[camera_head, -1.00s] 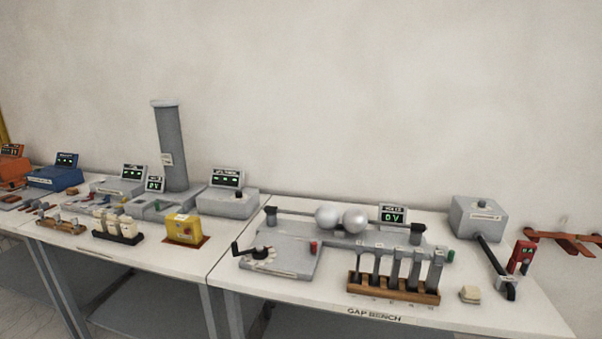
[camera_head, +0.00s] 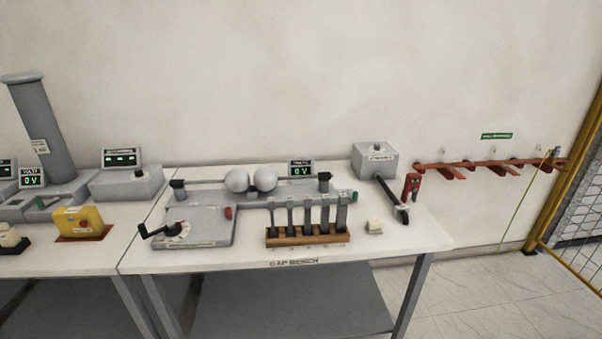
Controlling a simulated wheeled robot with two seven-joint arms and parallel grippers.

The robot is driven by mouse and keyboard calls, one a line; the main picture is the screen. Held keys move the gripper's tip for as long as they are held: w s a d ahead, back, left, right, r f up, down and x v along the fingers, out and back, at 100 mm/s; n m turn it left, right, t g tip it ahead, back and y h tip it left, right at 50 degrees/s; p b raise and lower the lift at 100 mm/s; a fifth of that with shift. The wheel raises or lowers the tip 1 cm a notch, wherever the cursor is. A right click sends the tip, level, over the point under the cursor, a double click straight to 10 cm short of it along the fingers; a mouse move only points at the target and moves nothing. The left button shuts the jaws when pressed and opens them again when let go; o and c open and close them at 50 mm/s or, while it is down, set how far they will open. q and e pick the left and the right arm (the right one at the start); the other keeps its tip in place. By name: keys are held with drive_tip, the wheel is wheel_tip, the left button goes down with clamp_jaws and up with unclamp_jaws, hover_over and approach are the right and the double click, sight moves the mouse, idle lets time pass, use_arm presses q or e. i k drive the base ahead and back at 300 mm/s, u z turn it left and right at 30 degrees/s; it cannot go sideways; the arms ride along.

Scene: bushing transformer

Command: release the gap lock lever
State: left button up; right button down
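The gap bench (camera_head: 270,264) carries two silver spheres (camera_head: 250,181) close side by side on a grey sphere-gap rig. A grey block (camera_head: 205,218) in front holds a dial with a black crank handle (camera_head: 150,231) at its left and a small red upright part (camera_head: 228,212) at its right edge. A small green part (camera_head: 354,196) sits at the right end of the rig. I cannot tell for sure which of these is the gap lock lever; no readable label marks it. Neither of my grippers is in view.
A wooden rack (camera_head: 306,237) with several grey gauges stands in front of the rig. To its right are a cream block (camera_head: 374,227), a grey box (camera_head: 376,160) and a red device (camera_head: 412,186). A yellow box (camera_head: 80,221) is on the left bench. Open floor lies at right.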

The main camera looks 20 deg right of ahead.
sight(228, 213)
drive_tip(key=u, duration=1.85)
drive_tip(key=i, duration=0.5)
drive_tip(key=z, duration=1.1)
